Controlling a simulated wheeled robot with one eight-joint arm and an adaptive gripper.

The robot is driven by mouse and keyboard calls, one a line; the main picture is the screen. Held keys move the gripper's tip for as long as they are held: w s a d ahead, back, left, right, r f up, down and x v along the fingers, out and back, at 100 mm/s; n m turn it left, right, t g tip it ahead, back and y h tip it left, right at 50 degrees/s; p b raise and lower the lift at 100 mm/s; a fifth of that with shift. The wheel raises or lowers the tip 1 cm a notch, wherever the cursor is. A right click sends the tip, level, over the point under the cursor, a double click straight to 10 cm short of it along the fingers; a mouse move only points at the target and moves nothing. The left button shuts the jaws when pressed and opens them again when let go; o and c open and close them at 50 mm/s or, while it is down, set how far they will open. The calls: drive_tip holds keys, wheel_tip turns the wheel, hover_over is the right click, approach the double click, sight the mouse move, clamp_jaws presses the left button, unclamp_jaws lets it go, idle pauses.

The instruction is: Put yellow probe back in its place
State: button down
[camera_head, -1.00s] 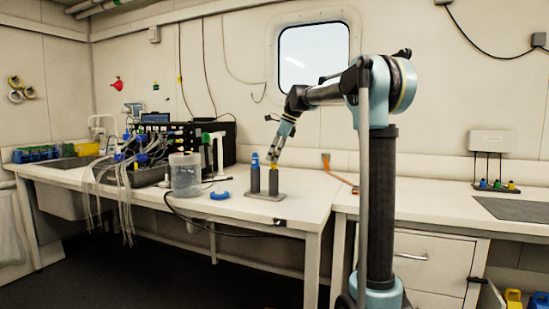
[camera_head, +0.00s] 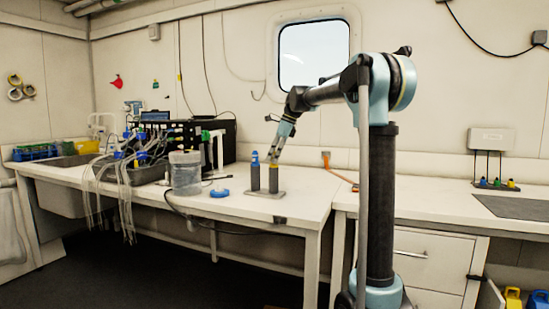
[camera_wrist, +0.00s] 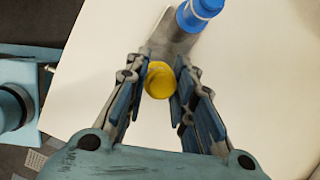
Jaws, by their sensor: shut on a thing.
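The yellow probe (camera_wrist: 159,80) shows as a round yellow top between my gripper's fingers (camera_wrist: 160,84) in the wrist view. My gripper is shut on it. In the head view my gripper (camera_head: 273,158) points down over the right-hand grey post (camera_head: 273,180) of a two-post stand (camera_head: 266,194); only a little yellow shows there. The probe's lower part is hidden, so I cannot tell how deep it sits in the post. A blue probe (camera_head: 255,158) stands upright in the left-hand post; its blue top (camera_wrist: 196,12) shows at the wrist view's upper edge.
A clear container (camera_head: 185,174) and a blue ring-shaped piece (camera_head: 220,194) stand left of the stand. Further left is a rack with many tubes (camera_head: 140,150). An orange cable end (camera_head: 326,158) lies to the right at the wall.

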drive_tip(key=shift+f, duration=0.1)
drive_tip(key=c, duration=1.3)
unclamp_jaws()
drive_tip(key=v, duration=1.2)
drive_tip(key=shift+w, duration=0.1)
drive_tip(key=shift+f, duration=0.1)
